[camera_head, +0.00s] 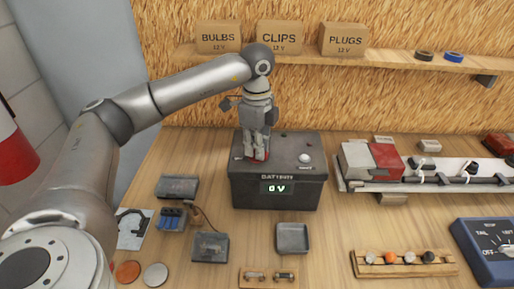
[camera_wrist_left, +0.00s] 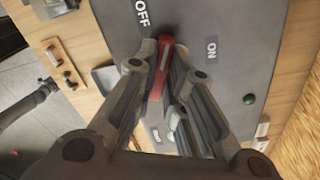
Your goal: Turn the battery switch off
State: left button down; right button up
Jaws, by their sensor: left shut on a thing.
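The dark grey battery box (camera_head: 280,192) stands on the bench, with a front display that reads "0 V". Its red switch handle (camera_head: 261,155) is on the top, at the left, mostly hidden by my left gripper (camera_head: 257,153). In the left wrist view the red handle (camera_wrist_left: 160,72) lies between the fingers of my left gripper (camera_wrist_left: 165,48), which is shut on it. The handle's end lies between the two labels. My right gripper is out of view.
A round pale knob (camera_head: 304,158) is on the battery's right top. Small trays (camera_head: 292,238) and parts lie in front. A trailer light bar (camera_head: 440,172) is at right, a TAIL/OFF control box (camera_head: 487,250) at front right. A shelf (camera_head: 400,62) with boxes runs behind.

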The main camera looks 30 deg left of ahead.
pick_arm(q)
jog(key=shift+n, duration=1.3)
jog(key=shift+n+p, duration=0.3)
jog(key=shift+n, duration=1.2)
jog(key=c, duration=1.4)
grip_release()
jog(key=shift+r, duration=0.1)
jog(key=shift+r+p, duration=2.2)
jog(key=shift+r, duration=0.75)
